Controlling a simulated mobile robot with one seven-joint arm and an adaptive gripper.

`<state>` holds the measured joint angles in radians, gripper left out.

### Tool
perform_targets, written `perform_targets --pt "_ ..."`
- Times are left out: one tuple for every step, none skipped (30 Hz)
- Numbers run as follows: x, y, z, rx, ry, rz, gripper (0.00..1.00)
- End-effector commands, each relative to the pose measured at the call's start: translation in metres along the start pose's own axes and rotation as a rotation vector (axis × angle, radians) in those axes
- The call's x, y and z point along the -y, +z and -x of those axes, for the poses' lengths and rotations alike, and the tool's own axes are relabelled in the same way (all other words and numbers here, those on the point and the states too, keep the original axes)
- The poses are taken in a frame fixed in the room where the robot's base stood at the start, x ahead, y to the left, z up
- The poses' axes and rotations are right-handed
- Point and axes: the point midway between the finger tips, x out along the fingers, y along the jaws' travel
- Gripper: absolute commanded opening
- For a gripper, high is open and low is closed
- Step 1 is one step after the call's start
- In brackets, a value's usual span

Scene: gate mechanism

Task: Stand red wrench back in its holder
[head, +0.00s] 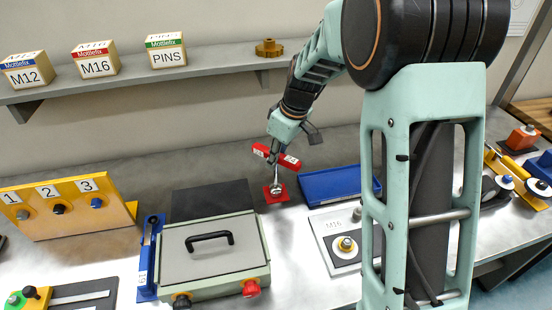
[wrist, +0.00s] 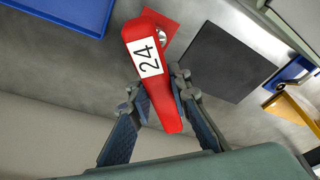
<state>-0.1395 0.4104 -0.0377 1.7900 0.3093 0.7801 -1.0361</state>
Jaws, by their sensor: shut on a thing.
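The red wrench (head: 290,161) is held above the bench, lying across my gripper (head: 277,152) like a slanted bar in the head view. In the wrist view the wrench (wrist: 165,95), with a white "24" label, lies between the fingers of my gripper (wrist: 160,95), which is shut on it. Below it a red square plate (head: 270,198) lies on the bench with a shiny metal piece (head: 276,187) over it. The plate also shows in the wrist view (wrist: 168,22), partly hidden by the wrench. I cannot tell whether the metal piece belongs to the wrench or the plate.
A blue tray (head: 335,185) is right of the plate. A dark mat (head: 210,200) and a grey box with a black handle (head: 215,262) are to its left. A blue stand (head: 147,262) is farther left. A shelf (head: 130,83) with labelled boxes runs behind.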

Motion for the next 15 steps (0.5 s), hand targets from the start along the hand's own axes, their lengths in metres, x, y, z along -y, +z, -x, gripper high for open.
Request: perform_targets --pt "-0.0005 -0.0003 -0.0001 -0.002 0.001 0.0 0.0" --pt "-0.0005 -0.0003 -0.0001 -0.002 0.001 0.0 0.0" --pt "-0.0005 -0.0004 0.0001 -0.002 0.001 0.0 0.0" --pt "-0.0005 -0.0004 0.0002 -0.001 0.001 0.0 0.0" --pt "-0.0005 -0.0004 0.0003 -0.001 0.001 0.0 0.0" --pt "-0.0005 -0.0004 0.0004 -0.001 0.001 0.0 0.0" --pt "-0.0005 -0.0004 0.0004 -0.001 0.001 0.0 0.0" --pt "-0.0005 -0.0004 0.0004 -0.001 0.001 0.0 0.0" --pt "-0.0005 -0.0004 0.0004 -0.001 0.001 0.0 0.22" --pt "-0.0005 -0.0004 0.0004 -0.001 0.001 0.0 0.25" --pt "-0.0005 -0.0003 0.0004 -0.001 0.001 0.0 0.28" --pt "-0.0005 -0.0003 0.0003 -0.001 0.001 0.0 0.33" --pt "-0.0005 -0.0002 0.0003 -0.001 0.001 0.0 0.36" --pt "-0.0005 -0.0002 0.0002 -0.001 0.001 0.0 0.38" --pt "-0.0005 -0.0001 0.0002 -0.001 0.001 0.0 0.38"
